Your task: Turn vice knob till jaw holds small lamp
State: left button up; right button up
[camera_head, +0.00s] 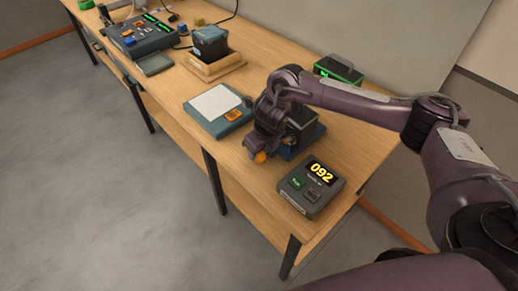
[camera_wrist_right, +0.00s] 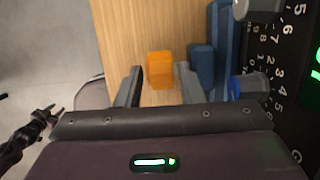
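My right gripper (camera_head: 258,150) reaches down beside a small dark device on a blue base (camera_head: 309,139) near the table's front edge. In the right wrist view its two fingers (camera_wrist_right: 160,88) are spread, with an orange block-like piece (camera_wrist_right: 160,68) between them and narrow gaps at both sides. The orange piece also shows in the head view (camera_head: 260,157), just below the gripper. Blue parts (camera_wrist_right: 202,64) stand right of the fingers. My arm hides most of the device, so I cannot make out the vice jaw or the small lamp.
A grey box with display 092 (camera_head: 318,178) stands close on the right. A blue pad with a white sheet (camera_head: 217,103) lies left. A wooden tray (camera_head: 214,68) and a fader console (camera_head: 140,40) stand farther back. A dark numbered panel (camera_wrist_right: 290,80) fills the wrist view's right side.

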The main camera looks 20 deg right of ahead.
jog(key=v, duration=0.7)
jog(key=shift+r+b, duration=0.3)
jog(key=shift+b, duration=0.05)
